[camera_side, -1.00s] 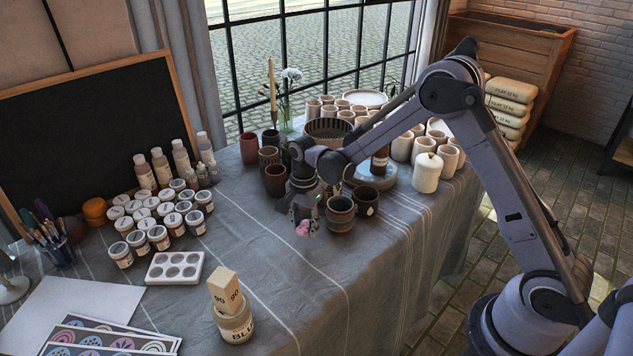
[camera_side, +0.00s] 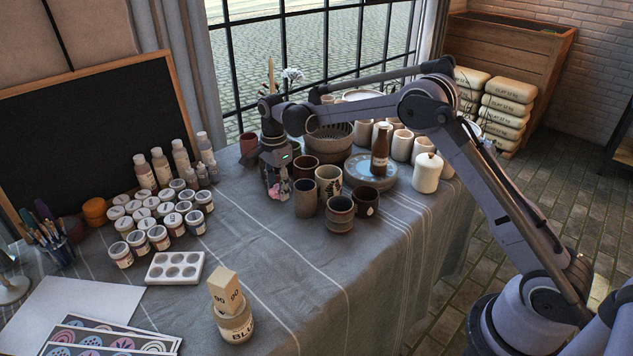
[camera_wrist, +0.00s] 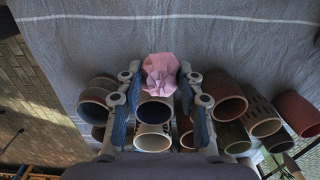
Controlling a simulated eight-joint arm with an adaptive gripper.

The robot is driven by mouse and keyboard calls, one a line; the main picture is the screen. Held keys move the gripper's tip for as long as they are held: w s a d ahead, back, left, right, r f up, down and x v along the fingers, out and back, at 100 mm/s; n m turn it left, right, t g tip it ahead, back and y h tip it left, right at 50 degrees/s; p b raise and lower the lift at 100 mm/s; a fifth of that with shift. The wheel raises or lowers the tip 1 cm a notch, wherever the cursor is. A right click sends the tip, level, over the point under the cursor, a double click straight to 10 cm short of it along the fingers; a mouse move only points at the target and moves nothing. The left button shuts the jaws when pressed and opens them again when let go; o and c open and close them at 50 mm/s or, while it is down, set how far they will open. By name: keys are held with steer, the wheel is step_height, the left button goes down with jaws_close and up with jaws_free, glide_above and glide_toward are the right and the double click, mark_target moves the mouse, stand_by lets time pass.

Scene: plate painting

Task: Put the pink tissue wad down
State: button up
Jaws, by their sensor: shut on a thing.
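The pink tissue wad (camera_side: 275,191) is a small crumpled lump between the fingertips of my gripper (camera_side: 277,188). In the wrist view the pink tissue wad (camera_wrist: 161,73) sits between the two fingertips of my gripper (camera_wrist: 160,76). My gripper is shut on it, pointing down, left of the group of cups in the side view. A little of the wad is hidden by the fingers. I cannot tell whether the wad touches the tablecloth (camera_side: 290,262).
Several cups (camera_side: 328,182) stand close to the right of my gripper, and a saucer with a brown bottle (camera_side: 380,150) is behind them. Paint jars (camera_side: 158,238) stand at the left. The cloth in front of my gripper is clear. A jar with a block on it (camera_side: 235,328) stands at the front.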

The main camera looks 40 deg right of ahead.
glide_above(245, 236)
step_height(245, 236, down, 6)
steer(key=shift+d+f, duration=0.15)
steer(key=shift+f, duration=2.05)
steer(key=shift+f, duration=0.1)
steer(key=o, duration=0.7)
